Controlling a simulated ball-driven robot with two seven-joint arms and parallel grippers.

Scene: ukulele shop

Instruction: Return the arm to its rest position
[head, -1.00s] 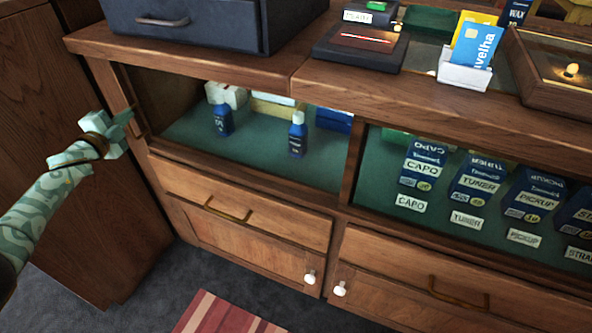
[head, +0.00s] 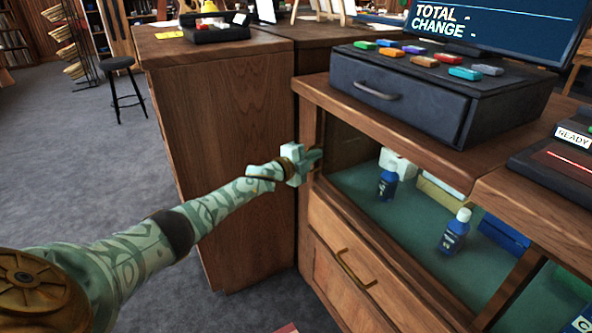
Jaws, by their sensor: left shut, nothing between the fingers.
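My left arm reaches in from the lower left, pale green with a darker swirl pattern. Its left gripper (head: 311,160) is shut and empty. In the picture it is in front of the left edge of the counter's open shelf (head: 366,187); whether it touches the frame I cannot tell. My right gripper is out of view.
The open shelf holds two blue bottles with white caps (head: 453,232) and a few boxes. A dark cash drawer (head: 405,95) with coloured blocks and a screen (head: 500,22) stand on the counter. A wooden cabinet (head: 232,140) stands behind my arm. Grey floor at left is clear around a black stool (head: 121,64).

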